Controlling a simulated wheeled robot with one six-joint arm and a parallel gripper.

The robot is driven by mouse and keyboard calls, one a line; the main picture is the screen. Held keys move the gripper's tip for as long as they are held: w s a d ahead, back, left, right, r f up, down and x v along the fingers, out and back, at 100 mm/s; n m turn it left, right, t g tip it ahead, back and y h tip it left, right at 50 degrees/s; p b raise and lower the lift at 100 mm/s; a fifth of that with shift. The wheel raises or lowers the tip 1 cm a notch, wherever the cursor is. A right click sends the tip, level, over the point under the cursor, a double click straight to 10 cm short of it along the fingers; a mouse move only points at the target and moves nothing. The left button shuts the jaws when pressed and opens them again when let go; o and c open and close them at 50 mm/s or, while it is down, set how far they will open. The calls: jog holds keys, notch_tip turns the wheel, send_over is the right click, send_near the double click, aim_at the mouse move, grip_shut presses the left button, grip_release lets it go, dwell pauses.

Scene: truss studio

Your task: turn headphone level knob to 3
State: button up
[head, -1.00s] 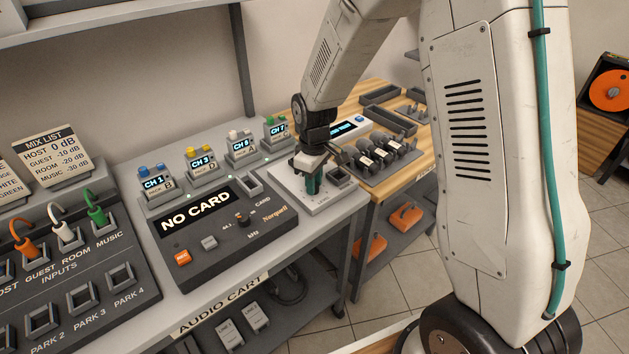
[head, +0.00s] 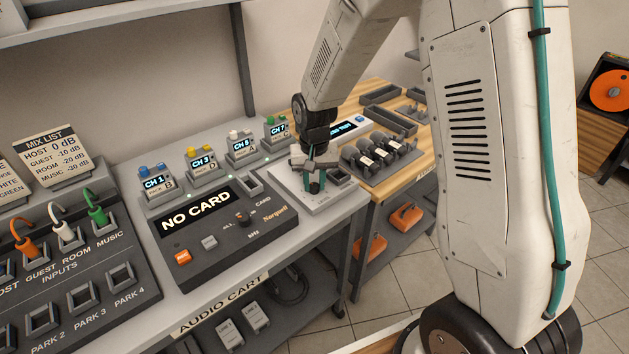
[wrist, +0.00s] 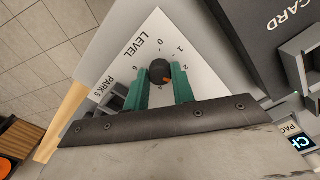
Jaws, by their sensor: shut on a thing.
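The printed 0, 1, 2 and 6 show around the knob; the 3 is hidden, apparently behind that finger. My gripper (wrist: 159,82) has its green fingers on both sides of the knob and is shut on it. In the head view my gripper (head: 316,183) is over the white panel (head: 290,190), with the dark knob between its fingertips.
A dark NO CARD unit (head: 225,232) stands left of the panel. Small channel boxes (head: 201,165) line the back. A wooden table (head: 412,160) with a rack of dark items (head: 376,158) adjoins at right. A grey socket (head: 339,174) is close beside the knob.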

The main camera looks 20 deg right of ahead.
aim_at(314, 184)
jog(key=shift+w+r+m, duration=0.1)
jog(key=shift+w+m, duration=0.05)
jog(key=shift+m, duration=2.05)
jog(key=o, duration=1)
notch_tip(314, 184, up, 8)
jog(key=shift+f, duration=0.1)
